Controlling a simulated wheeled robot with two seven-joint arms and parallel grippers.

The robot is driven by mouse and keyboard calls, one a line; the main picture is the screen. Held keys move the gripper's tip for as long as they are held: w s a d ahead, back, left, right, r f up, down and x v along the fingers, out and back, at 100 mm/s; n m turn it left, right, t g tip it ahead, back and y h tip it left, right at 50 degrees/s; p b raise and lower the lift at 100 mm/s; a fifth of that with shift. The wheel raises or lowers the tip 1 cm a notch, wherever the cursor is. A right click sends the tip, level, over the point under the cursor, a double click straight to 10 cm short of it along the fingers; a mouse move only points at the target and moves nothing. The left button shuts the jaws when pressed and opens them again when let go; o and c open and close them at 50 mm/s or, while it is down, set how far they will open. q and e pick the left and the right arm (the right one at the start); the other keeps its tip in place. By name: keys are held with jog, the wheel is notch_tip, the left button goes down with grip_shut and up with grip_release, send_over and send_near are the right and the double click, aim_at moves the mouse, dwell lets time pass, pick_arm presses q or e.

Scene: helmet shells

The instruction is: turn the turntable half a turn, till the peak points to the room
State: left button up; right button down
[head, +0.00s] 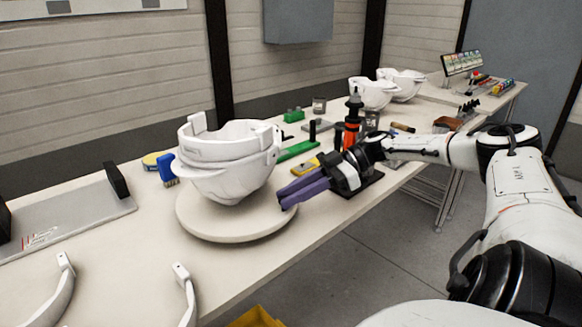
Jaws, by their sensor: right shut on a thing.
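A white helmet shell (228,165) rests bowl-like, open side up, on the round cream turntable (205,225) at the left middle of the head view. Which way its peak points is hard to tell from here. My right gripper (281,198) reaches in from the right, with its purple fingers at the right-hand edge of the turntable, just right of the shell. It is shut on the turntable's rim; the exact contact is partly hidden by the fingers. My left gripper is not in view.
A grey tray (70,222) with black end blocks lies at left. White curved pieces (186,292) stand at the front. Tools, a green bar (297,151) and a black-and-orange tool (352,125) crowd behind my right gripper. More white shells (372,92) sit farther back.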

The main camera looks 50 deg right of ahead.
jog(key=shift+f, duration=0.1)
jog(key=c, duration=1.6)
grip_release()
jog(key=shift+a, duration=0.1)
jog(key=v, duration=1)
jog(key=shift+s, duration=0.1)
